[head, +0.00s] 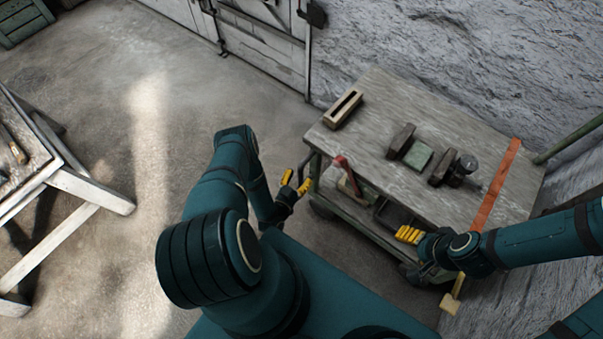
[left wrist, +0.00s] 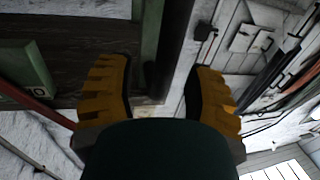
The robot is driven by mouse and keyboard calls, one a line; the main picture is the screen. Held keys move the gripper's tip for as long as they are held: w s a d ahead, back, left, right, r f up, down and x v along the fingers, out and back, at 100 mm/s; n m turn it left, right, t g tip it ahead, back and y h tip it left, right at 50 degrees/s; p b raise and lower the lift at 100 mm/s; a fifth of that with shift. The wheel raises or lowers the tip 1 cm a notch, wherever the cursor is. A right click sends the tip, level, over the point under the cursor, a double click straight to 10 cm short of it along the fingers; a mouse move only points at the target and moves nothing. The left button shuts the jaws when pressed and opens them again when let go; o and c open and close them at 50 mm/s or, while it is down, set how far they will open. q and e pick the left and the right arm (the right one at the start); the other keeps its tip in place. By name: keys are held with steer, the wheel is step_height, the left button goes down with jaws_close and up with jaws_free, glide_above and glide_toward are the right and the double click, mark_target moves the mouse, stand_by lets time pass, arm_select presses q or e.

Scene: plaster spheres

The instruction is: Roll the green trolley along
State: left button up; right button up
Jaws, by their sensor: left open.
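The green trolley (head: 388,102) stands right of centre in the head view, with a worn grey top and a lower shelf. My left gripper (head: 296,182) is open and empty beside the trolley's left end, close to its corner post. In the left wrist view my left gripper's yellow fingers (left wrist: 165,95) are spread apart. A green post and a dark post show beyond and between them; I cannot tell if they touch. My right gripper (head: 410,236) is at the trolley's front side near the lower shelf; its jaws are partly hidden.
On the trolley top are a wooden box (head: 343,109), a green block (head: 417,155), dark clamp-like pieces and an orange strap (head: 497,185). A green bar (head: 570,140) rises at its right. A rough wall stands behind. A trestle table (head: 65,178) is at left; bare floor lies between.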

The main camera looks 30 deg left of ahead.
arm_select(q)
steer(key=s+d, duration=0.1)
steer(key=s, duration=0.9)
steer(key=shift+d, duration=0.2)
steer(key=shift+w, duration=0.1)
